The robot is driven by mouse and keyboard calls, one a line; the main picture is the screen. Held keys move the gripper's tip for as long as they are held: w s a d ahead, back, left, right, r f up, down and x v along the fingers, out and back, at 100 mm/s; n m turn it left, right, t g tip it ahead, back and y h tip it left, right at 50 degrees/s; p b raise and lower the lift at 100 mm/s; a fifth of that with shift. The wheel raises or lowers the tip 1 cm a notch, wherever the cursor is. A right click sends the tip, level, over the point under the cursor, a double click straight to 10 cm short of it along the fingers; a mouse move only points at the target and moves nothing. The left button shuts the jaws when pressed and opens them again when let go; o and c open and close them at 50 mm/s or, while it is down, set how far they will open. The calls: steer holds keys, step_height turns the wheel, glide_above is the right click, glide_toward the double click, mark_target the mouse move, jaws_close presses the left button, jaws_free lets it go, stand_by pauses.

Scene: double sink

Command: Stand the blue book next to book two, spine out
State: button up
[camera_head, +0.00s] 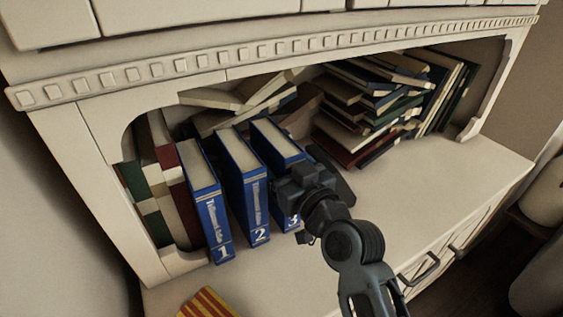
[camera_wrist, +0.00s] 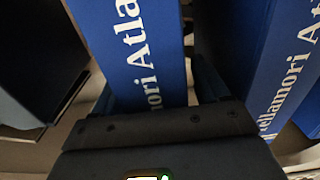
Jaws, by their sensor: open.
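The blue book numbered 3 (camera_head: 276,138) stands on the shelf to the right of book two (camera_head: 241,165), spine facing out, with a narrow gap between them. My gripper (camera_head: 304,182) is at its spine and hides part of it. In the wrist view the lettered spine of this blue book (camera_wrist: 140,45) lies between my two open fingers (camera_wrist: 155,88), one on each side. Book two (camera_wrist: 275,75) appears to be the blue spine at the right of that view. Whether the fingers touch the book I cannot tell.
Blue book one (camera_head: 205,195) stands left of book two, beside upright red, green and cream books (camera_head: 160,185). Books lean behind the blue ones. A messy pile (camera_head: 375,105) fills the right back. The shelf front (camera_head: 430,185) at right is clear. A striped yellow-red item (camera_head: 207,303) lies in front.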

steer(key=shift+r, duration=0.25)
steer(key=b+v, duration=0.1)
steer(key=v, duration=1.1)
steer(key=shift+b, duration=0.3)
steer(key=shift+f, duration=0.15)
steer(key=s+d+f+m+h, duration=0.1)
steer(key=s+d+f, duration=0.1)
steer(key=s+d+f+m+h, duration=0.1)
steer(key=s+d+f, duration=0.1)
steer(key=s+d, duration=0.1)
steer(key=s+d+f+h, duration=0.1)
steer(key=s+d+f, duration=0.2)
steer(key=shift+f+m+t+h, duration=0.15)
steer(key=shift+m+t+h, duration=0.15)
steer(key=shift+m+h, duration=0.1)
steer(key=s+d+f+m+h, duration=0.25)
steer(key=s+d, duration=0.35)
steer(key=s, duration=0.4)
steer(key=s+d+r+h, duration=0.2)
steer(key=s, duration=0.7)
steer(key=s+d+r+m+h, duration=0.1)
steer(key=s+d+r, duration=0.1)
steer(key=s, duration=0.7)
steer(key=shift+s+d+g+h, duration=0.25)
steer(key=shift+d+g+h, duration=0.1)
steer(key=shift+d+g, duration=0.05)
